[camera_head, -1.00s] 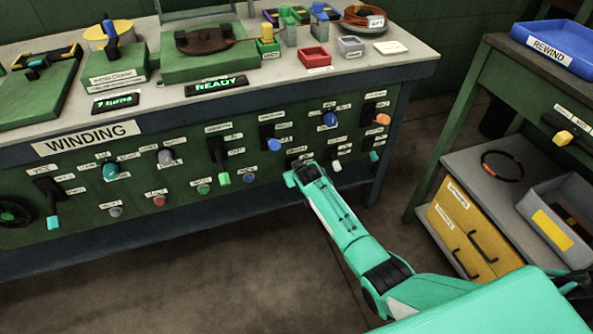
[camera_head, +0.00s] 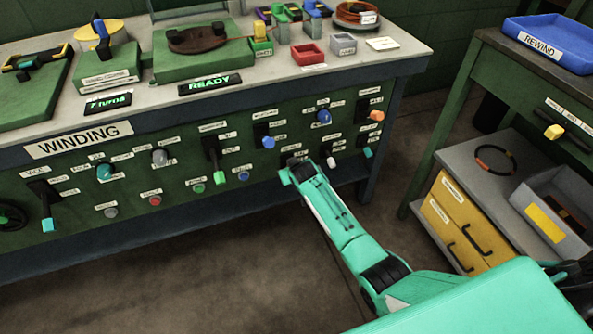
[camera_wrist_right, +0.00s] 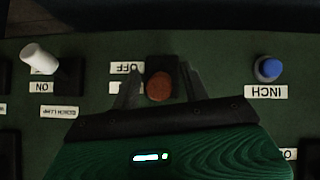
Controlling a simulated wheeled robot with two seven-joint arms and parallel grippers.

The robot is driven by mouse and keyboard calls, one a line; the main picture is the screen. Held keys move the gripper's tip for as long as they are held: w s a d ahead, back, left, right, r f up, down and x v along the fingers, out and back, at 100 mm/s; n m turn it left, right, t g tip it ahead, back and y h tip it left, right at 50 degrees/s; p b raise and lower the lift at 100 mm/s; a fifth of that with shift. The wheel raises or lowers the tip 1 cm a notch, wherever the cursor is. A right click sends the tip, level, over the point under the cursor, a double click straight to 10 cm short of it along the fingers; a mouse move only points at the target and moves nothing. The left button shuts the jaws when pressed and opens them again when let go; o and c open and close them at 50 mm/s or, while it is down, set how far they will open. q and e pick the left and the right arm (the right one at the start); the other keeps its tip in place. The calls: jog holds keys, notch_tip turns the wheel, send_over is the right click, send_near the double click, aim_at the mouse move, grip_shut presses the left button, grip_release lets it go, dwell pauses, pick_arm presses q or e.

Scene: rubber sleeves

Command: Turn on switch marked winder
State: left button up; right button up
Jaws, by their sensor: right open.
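My right gripper (camera_head: 290,172) is at the front panel of the winding bench (camera_head: 105,170). In the right wrist view its two fingers (camera_wrist_right: 161,80) are apart, one on each side of an orange-brown switch knob (camera_wrist_right: 159,86). No clear contact shows. An upside-down OFF label (camera_wrist_right: 127,68) is beside this switch; the label below it is partly covered by a finger. No marking WINDER can be read in either view. In the head view my gripper covers this knob. My left gripper is not in view.
A white-tipped lever (camera_wrist_right: 40,58) and a blue INCH button (camera_wrist_right: 268,68) flank the switch in the wrist view. Several other levers and buttons line the panel. A READY display (camera_head: 210,85) is on the bench top. A side table with a blue REWIND tray (camera_head: 550,45) stands right.

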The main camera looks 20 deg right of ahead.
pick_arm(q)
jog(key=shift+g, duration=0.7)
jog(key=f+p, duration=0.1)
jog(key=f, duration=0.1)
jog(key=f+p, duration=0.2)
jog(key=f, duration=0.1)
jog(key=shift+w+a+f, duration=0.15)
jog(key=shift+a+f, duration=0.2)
pick_arm(e)
jog(key=v, duration=1.2)
jog(key=shift+s+r, duration=0.25)
jog(key=shift+d, duration=0.1)
